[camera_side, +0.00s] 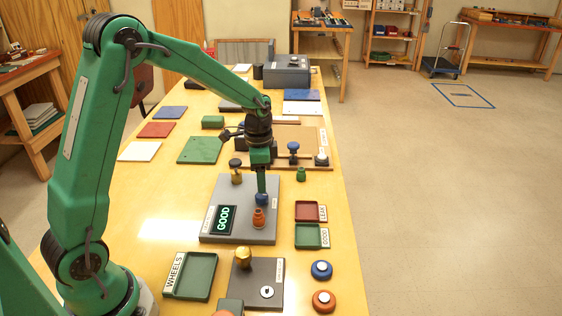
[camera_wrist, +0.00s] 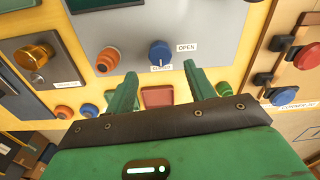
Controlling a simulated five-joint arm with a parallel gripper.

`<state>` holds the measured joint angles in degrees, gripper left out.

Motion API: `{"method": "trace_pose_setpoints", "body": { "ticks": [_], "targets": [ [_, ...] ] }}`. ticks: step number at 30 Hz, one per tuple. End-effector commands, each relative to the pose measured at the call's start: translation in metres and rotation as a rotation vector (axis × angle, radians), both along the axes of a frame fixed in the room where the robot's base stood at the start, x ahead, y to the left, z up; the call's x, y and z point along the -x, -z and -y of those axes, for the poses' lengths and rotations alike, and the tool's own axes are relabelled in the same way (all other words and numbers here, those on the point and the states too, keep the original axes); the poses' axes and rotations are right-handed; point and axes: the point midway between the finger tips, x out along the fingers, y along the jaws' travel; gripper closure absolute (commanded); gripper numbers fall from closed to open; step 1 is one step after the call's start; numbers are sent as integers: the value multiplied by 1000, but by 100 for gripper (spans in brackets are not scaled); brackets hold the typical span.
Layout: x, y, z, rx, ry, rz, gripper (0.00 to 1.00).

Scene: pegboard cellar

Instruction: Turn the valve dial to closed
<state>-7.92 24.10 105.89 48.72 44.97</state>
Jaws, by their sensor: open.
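The blue valve dial (camera_wrist: 160,52) sits on a grey panel (camera_wrist: 215,20). An OPEN label (camera_wrist: 186,47) lies to its right, and a second label (camera_wrist: 161,69), small and seemingly reading CLOSED, lies just below it in the wrist view. The dial's pointer direction is too small to tell. In the side view the dial (camera_side: 262,199) shows under my gripper (camera_side: 261,185). In the wrist view my gripper (camera_wrist: 160,73) has its two green fingers apart, one toward each side of the dial, with nothing between them. Whether they touch the dial cannot be told.
Red (camera_side: 306,211) and green (camera_side: 308,236) trays lie to the right. Bare yellow table is at left.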

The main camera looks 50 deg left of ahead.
Motion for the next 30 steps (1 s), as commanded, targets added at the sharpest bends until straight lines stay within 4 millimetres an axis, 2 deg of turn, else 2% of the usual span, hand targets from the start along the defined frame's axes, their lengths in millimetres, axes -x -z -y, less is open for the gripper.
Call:
{"method": "trace_pose_setpoints", "body": {
  "ticks": [6,22,26,30],
  "targets": [
    [0,-18,0,0,1,1,46],
    [3,-24,2,-1,-7,6,46],
    [8,-35,5,-2,-27,23,46],
    [20,-54,10,-3,-68,55,46]
  ]
}}
